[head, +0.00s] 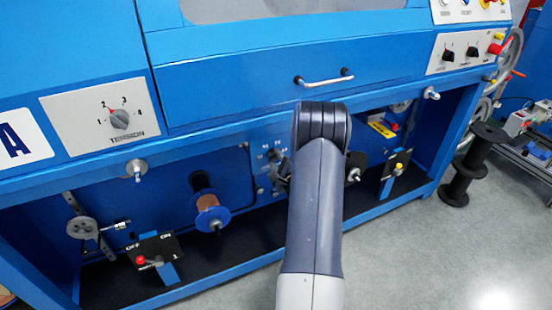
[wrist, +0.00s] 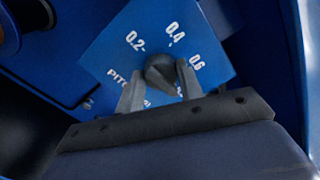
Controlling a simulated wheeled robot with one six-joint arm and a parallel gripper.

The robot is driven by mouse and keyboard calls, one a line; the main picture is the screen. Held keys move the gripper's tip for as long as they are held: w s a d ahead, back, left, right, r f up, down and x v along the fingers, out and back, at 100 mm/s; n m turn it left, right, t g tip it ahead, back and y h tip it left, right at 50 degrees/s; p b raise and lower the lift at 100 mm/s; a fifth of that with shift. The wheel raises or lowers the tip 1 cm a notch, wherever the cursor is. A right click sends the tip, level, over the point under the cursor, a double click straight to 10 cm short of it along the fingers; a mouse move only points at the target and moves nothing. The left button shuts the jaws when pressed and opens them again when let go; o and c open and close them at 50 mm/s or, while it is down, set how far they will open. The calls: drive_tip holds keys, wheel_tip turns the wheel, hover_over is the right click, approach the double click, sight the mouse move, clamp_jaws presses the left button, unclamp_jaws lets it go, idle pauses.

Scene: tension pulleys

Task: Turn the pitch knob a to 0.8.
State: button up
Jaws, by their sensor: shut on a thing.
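The pitch knob (wrist: 162,72) is a dark grey knob on a blue plate (wrist: 110,58). White marks 0.2, 0.4 and 0.6 and part of the word PITCH show on the plate. My gripper (wrist: 160,70) is shut on the knob, one finger on its left side and one on its right. The fingers and gripper body hide the lower part of the scale. In the head view the dial plate (head: 266,158) shows just left of my arm, which hides most of the gripper.
A copper-coloured spool (head: 208,203) sticks out left of the dial. A switch box (head: 154,248) with a red-tipped lever stands lower left. A TENSION knob (head: 120,119) and a drawer handle (head: 324,79) are on the panels above. Black spools (head: 470,165) stand on the floor at right.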

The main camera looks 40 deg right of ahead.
drive_tip(key=shift+m, duration=0.7)
drive_tip(key=o, duration=1)
drive_tip(key=p+v, duration=0.1)
drive_tip(key=v, duration=1)
drive_tip(key=shift+w+d, duration=0.1)
drive_tip(key=shift+w, duration=0.05)
